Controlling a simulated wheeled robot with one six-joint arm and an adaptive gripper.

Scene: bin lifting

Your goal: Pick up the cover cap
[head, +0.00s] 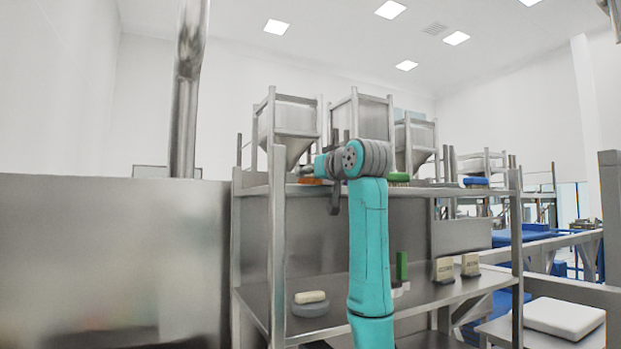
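I cannot tell for sure which thing is the cover cap. A grey round piece (311,309) lies on the lower shelf, with a cream bar (310,297) resting on or just behind it. My teal arm rises in front of the shelf unit and bends left at the top. A dark part that seems to be my gripper (335,200) hangs by the upper shelf, above and apart from the grey round piece. Its fingers are too small and dark to tell open from shut, and I see nothing clearly held.
The metal shelf unit (277,250) has upright posts at its front. A green block (402,266) and two beige blocks (444,270) stand on the lower shelf. An orange item (309,181) lies on the upper shelf. A white slab (563,317) rests at lower right.

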